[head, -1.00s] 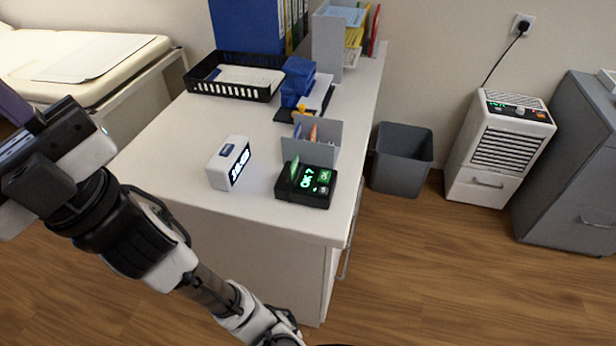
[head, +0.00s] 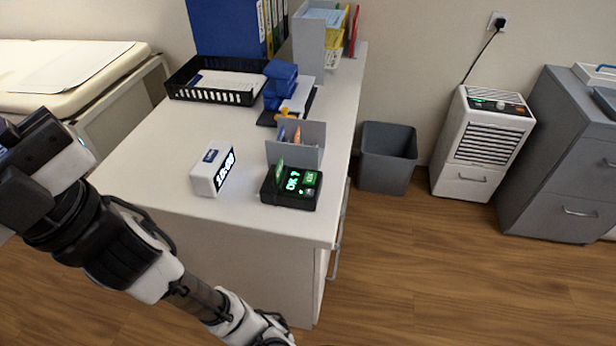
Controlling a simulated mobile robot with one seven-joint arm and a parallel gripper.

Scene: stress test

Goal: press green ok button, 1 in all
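A small black box (head: 290,205) stands near the front right corner of the white desk. Its top has a dark screen with "OK ?" in green letters. A green button (head: 311,178) sits at the right of the screen, with a smaller pale button (head: 310,191) below it. A green upright piece (head: 279,173) stands at the box's left side. My arm (head: 125,250) reaches from the bottom up to the left edge, left of the desk front and apart from the box. My gripper's fingers are not in view.
A white digital clock (head: 212,171) stands left of the box. A grey pen holder (head: 309,157) is close behind it. A black tray (head: 188,96), blue blocks (head: 280,86) and folders (head: 225,28) are farther back. A grey bin (head: 388,170) stands right of the desk. The desk front left is clear.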

